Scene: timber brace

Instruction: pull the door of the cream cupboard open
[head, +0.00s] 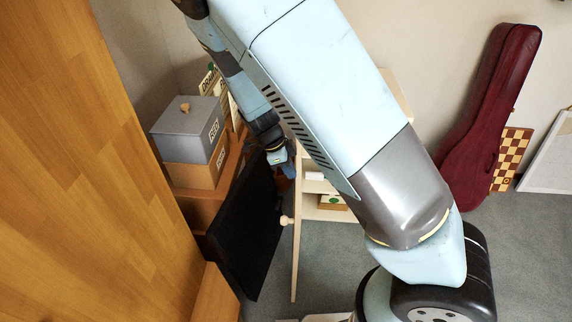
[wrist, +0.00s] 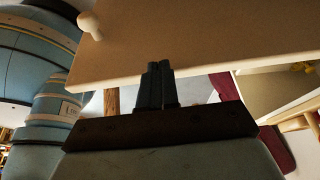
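The cream cupboard (head: 325,214) stands behind my arm in the head view, which hides much of it. Its door (head: 297,240) stands open, seen nearly edge-on, with shelves showing to its right. The round knob (head: 287,220) sticks out from the door's left face. In the wrist view the door (wrist: 200,40) fills the top, with the knob (wrist: 91,26) at upper left. My gripper (wrist: 160,68) has its dark fingers together, with nothing between them. The tips overlap the door's edge in the picture; I cannot tell whether they touch. In the head view my gripper (head: 285,165) is partly hidden.
A grey box (head: 185,130) sits on an orange box (head: 196,170) at left, by a black panel (head: 245,235). A large wooden surface (head: 90,180) fills the left side. A red instrument case (head: 490,120) and a checkered board (head: 511,155) lean at the right wall.

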